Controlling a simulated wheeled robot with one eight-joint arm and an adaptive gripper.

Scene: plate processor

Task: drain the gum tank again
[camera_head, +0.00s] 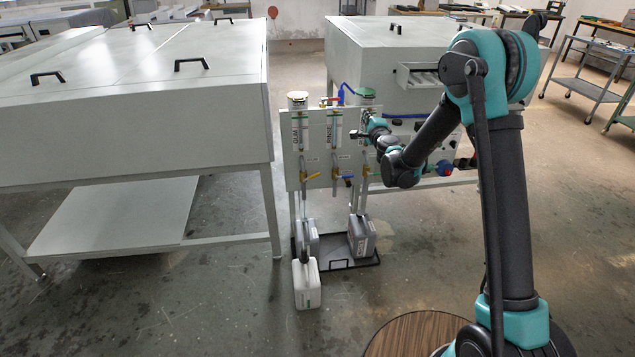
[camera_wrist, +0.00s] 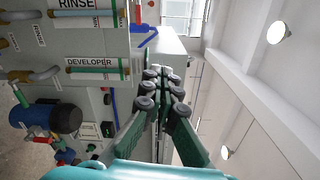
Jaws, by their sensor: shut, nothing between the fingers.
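The gum tank (camera_head: 299,128) is a clear upright tube with a GUM label at the left of a pale panel (camera_head: 319,158). A valve with a yellow handle (camera_head: 311,177) sits below it. The developer tank (camera_wrist: 92,67) shows in the wrist view; my arm partly covers that side in the head view. My gripper (camera_head: 358,134) is shut and empty, in front of the panel right of the rinse tank. Its fingers meet in the wrist view (camera_wrist: 163,77).
A white canister (camera_head: 308,287) stands on the floor in front of a grey canister (camera_head: 307,238). Another grey canister (camera_head: 362,237) stands in a dark tray (camera_head: 338,264). A large processor cabinet (camera_head: 130,110) is at left, another (camera_head: 405,40) behind the panel.

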